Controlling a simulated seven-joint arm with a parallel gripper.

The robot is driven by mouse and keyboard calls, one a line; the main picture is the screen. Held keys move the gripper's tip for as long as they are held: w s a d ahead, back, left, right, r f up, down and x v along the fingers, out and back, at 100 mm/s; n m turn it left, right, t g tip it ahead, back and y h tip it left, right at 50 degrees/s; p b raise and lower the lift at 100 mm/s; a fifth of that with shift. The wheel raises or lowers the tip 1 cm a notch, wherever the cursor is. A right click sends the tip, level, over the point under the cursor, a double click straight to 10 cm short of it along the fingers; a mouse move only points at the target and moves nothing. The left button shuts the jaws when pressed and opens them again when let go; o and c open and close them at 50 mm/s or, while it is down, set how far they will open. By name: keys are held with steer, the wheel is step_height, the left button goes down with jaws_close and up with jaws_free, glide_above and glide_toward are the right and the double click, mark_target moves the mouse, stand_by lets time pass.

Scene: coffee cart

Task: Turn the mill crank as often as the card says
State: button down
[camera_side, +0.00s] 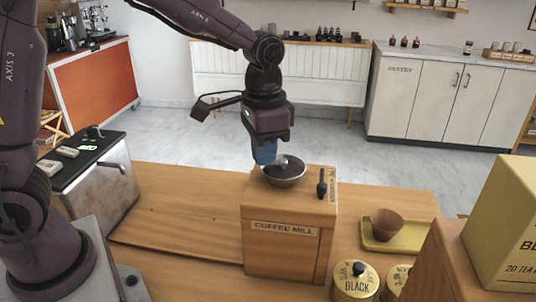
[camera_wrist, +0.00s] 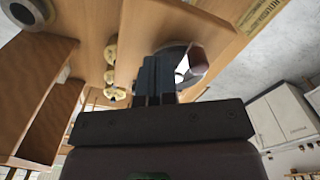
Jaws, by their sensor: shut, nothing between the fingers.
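The wooden coffee mill (camera_side: 290,258) stands on the counter with its name on the front. A dark metal bowl (camera_side: 288,181) sits in its top, and a dark upright knob (camera_side: 322,184) stands at the top's right. I cannot make out a crank arm joining them. My gripper (camera_side: 265,160) points down, shut and empty, at the bowl's back-left rim; I cannot tell whether it touches. In the wrist view the dark fingers (camera_wrist: 160,78) overlap the shiny bowl (camera_wrist: 196,64). A small printed strip (camera_side: 332,189) lies on the mill's right top edge, too small to read.
Gold tins (camera_side: 355,282), one marked BLACK, stand right of the mill. A brown cup (camera_side: 386,224) sits on a yellow tray (camera_side: 410,244). A large yellow tea box (camera_side: 505,225) is at far right.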

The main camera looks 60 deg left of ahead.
steer(key=shift+f, duration=1.4)
steer(key=shift+r, duration=0.3)
steer(key=shift+r, duration=0.65)
